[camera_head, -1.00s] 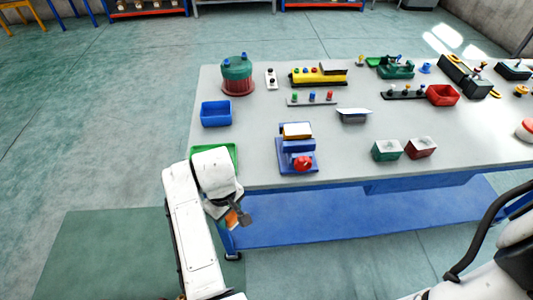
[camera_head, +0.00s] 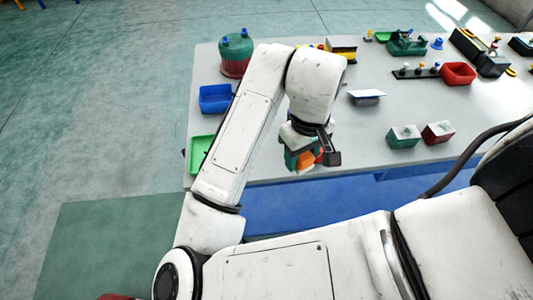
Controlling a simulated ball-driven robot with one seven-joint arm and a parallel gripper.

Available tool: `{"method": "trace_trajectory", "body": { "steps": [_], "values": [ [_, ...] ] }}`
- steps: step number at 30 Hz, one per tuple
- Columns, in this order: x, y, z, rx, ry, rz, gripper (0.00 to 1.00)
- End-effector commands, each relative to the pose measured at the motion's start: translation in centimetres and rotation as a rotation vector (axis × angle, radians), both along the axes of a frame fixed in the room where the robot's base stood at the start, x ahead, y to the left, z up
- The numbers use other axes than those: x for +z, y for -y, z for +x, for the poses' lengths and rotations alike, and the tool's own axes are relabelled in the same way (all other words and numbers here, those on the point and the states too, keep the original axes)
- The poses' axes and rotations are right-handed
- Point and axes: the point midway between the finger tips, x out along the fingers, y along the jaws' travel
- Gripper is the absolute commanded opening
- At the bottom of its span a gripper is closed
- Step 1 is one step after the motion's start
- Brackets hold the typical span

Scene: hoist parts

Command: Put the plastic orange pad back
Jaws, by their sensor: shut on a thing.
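The orange pad (camera_head: 305,161) is a small block held in my gripper (camera_head: 312,159). My gripper is shut on it, above the front part of the grey table near its front edge. A dark finger shows to the right of the pad. A teal piece sits left of the pad, and I cannot tell whether it belongs to the gripper. The blue device with an orange-brown top, which stood in this area before, is now hidden behind my arm. A bit of red beside the pad may be its knob.
An empty green tray (camera_head: 200,152) and a blue tray (camera_head: 215,98) stand at the table's left side. A green box (camera_head: 403,136) and a red box (camera_head: 438,132) stand to the right. A white-topped part (camera_head: 367,97) lies behind them. Table space between is clear.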

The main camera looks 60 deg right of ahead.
Motion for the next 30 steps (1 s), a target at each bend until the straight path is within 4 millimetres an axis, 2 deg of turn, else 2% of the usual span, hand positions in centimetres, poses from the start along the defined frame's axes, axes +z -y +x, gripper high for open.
{"method": "trace_trajectory", "body": {
  "steps": [8, 15, 23, 30],
  "values": [
    [-2.7, 2.1, 6.0, 0.002, -0.002, 0.003, 0.18],
    [-6.8, 3.1, 8.9, 0.001, -0.001, 0.002, 0.18],
    [-8.6, 3.6, 10.3, 0.000, 0.000, 0.001, 0.18],
    [-11.4, 3.6, 10.3, 0.000, 0.000, -0.001, 0.18]
  ]
}}
